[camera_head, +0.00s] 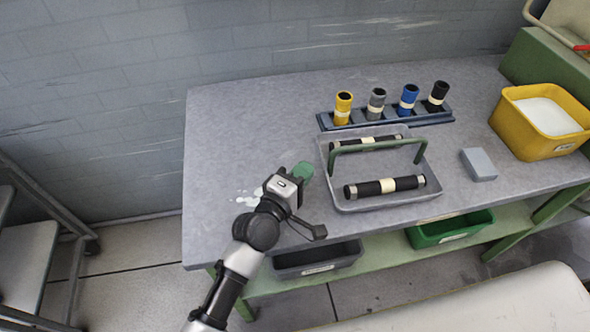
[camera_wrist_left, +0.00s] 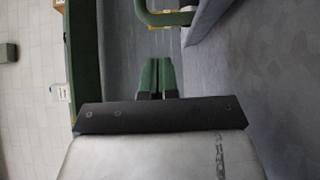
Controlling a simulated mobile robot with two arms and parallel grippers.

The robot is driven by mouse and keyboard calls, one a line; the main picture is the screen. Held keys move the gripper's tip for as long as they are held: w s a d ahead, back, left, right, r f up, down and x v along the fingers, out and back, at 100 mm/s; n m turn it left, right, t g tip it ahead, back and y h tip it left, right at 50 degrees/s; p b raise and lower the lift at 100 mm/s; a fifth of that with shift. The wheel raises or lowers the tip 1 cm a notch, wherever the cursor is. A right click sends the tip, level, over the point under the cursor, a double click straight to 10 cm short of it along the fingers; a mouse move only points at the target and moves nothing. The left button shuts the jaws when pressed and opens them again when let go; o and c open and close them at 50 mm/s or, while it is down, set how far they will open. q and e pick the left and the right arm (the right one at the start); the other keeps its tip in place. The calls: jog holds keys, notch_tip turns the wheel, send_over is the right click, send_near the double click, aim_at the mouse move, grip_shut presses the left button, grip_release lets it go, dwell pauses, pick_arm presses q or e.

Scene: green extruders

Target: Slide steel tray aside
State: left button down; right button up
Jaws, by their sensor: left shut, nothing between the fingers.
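The steel tray (camera_head: 356,166) sits on the grey bench with a green handle (camera_head: 378,148) arching over it. Two black rollers with pale bands, a front one (camera_head: 385,187) and a back one (camera_head: 365,143), lie in it. My left gripper (camera_head: 304,171) is just left of the tray, with its green fingers close to the tray's left side; I cannot tell whether they touch it. In the left wrist view its fingers (camera_wrist_left: 156,76) are together and empty, and a green bar (camera_wrist_left: 165,17), apparently the handle, shows ahead. My right gripper is not in view.
Behind the tray a dark rack (camera_head: 390,116) holds several coloured cylinders. A grey block (camera_head: 479,164) and a yellow bin (camera_head: 509,118) stand to the right. Dark (camera_head: 318,262) and green bins (camera_head: 450,231) are on the lower shelf. The bench's left part is clear, with pale spots.

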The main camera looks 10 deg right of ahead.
pick_arm(q)
jog(key=v, duration=0.3)
jog(key=shift+s+f, duration=0.1)
jog(key=v, duration=0.5)
jog(key=shift+s+b, duration=0.15)
jog(key=shift+b, duration=0.2)
jog(key=shift+s+a, duration=0.25)
jog(key=shift+s, duration=0.1)
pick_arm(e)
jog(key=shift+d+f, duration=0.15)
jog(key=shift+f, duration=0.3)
